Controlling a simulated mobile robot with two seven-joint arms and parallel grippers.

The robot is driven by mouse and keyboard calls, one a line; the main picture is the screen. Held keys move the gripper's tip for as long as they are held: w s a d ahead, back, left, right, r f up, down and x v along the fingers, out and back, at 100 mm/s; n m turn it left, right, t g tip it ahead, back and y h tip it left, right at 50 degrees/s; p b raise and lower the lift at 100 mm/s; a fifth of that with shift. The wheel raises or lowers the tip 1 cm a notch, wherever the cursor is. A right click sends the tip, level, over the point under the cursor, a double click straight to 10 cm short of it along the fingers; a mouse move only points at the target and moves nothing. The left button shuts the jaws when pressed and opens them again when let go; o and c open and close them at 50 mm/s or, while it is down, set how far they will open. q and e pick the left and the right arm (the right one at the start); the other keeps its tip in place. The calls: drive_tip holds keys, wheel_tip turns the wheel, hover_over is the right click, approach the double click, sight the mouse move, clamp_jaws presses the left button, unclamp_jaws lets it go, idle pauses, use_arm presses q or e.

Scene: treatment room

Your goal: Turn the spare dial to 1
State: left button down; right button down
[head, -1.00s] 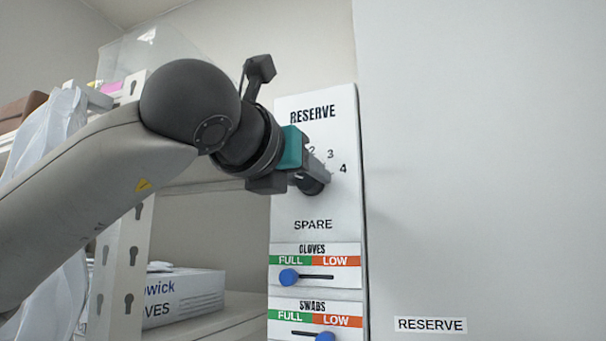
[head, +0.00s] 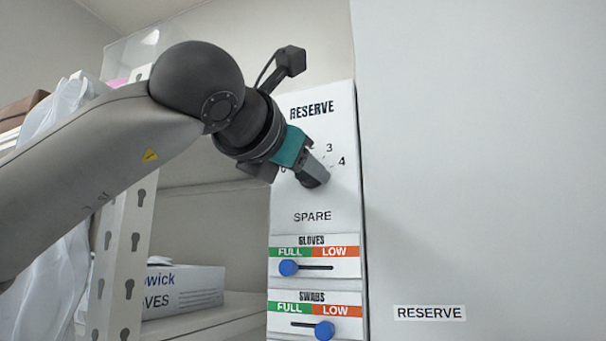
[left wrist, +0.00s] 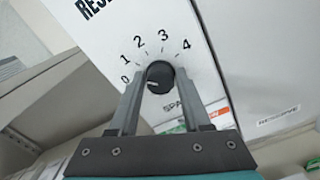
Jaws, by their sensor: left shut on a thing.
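The spare dial is a round black knob (left wrist: 160,77) on the white RESERVE panel (head: 345,215), with numbers 0 to 4 around it in the left wrist view. A small pale mark shows on the knob's lower left, roughly on the side of the 0; its exact setting is hard to read. My left gripper (left wrist: 160,82) is shut on the knob, one finger on each side. In the head view my left gripper (head: 313,176) comes from the upper left and mostly hides the dial; the 3 and 4 show beside it. My right gripper is not in view.
Below the dial are the GLOVES slider (head: 289,268), at the FULL side, and the SWABS slider (head: 324,331), at the LOW side. A shelf with a gloves box (head: 185,290) stands left. A large pale surface with a RESERVE label (head: 430,313) fills the right.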

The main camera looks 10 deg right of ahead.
use_arm(q)
drive_tip(key=shift+r+m, duration=0.1)
drive_tip(key=shift+m, duration=0.8)
drive_tip(key=shift+c, duration=1.8)
unclamp_jaws()
drive_tip(key=shift+s, duration=0.1)
drive_tip(key=b+v, duration=0.6)
drive_tip(key=v, duration=0.9)
